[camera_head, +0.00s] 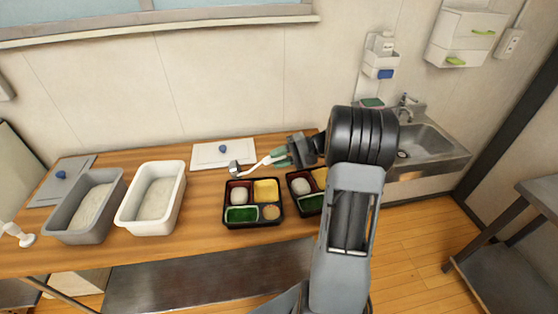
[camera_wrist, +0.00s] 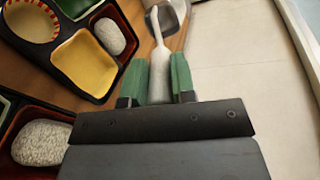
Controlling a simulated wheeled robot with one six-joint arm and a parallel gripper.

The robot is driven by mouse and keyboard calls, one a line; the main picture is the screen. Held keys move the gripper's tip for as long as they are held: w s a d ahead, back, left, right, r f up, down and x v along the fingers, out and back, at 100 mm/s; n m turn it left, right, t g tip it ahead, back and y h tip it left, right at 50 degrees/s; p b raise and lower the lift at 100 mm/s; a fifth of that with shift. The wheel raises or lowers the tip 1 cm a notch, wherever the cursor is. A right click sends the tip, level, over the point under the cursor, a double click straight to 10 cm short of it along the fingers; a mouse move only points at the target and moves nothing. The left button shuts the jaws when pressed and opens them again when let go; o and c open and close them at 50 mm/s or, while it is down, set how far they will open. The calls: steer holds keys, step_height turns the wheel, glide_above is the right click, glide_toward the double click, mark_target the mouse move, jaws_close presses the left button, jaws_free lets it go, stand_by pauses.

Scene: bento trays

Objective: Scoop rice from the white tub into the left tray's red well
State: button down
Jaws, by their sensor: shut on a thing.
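My gripper (camera_head: 283,156) is shut on the white handle of a scoop (camera_head: 262,163), its green fingers on both sides of the handle. The scoop's metal head points left, above the back edge of the left tray (camera_head: 252,224); I see no rice in it, though its inside is unclear. The left tray's red well (camera_head: 230,187) holds a white rice mound (camera_head: 239,195), which also shows in the wrist view (camera_wrist: 110,36). The white tub (camera_head: 148,228) stands left of the trays with rice (camera_head: 156,199) inside. The scoop handle shows between the fingers in the wrist view (camera_wrist: 159,75).
The right tray (camera_head: 311,212) stands beside the left one, partly behind my arm, with rice in its red well. A grey tub (camera_head: 82,237) is at far left. A white lid (camera_head: 209,156) with a blue knob lies behind the left tray. A sink (camera_head: 430,147) is at right.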

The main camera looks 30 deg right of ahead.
steer(key=shift+r, duration=0.35)
